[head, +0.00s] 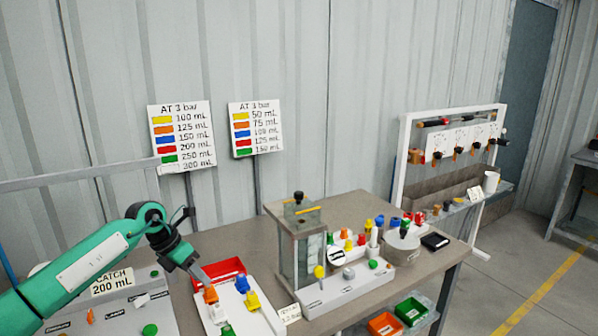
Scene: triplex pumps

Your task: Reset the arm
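My green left arm comes in from the left edge. Its dark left gripper (203,279) points down and right, over the left edge of a white board (237,310) with coloured pieces. An orange piece (210,295) is just below the fingertips; whether they touch it I cannot tell. The fingers are small and seen from the side, so whether they are open or shut is unclear. My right gripper is not in view.
A red tray (222,270) lies behind the board. A clear-walled pump unit (303,250) stands right of it on the table. A panel labelled "CATCH 200 mL" (112,282) is at left. Orange (385,325) and green (411,311) bins sit lower right.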

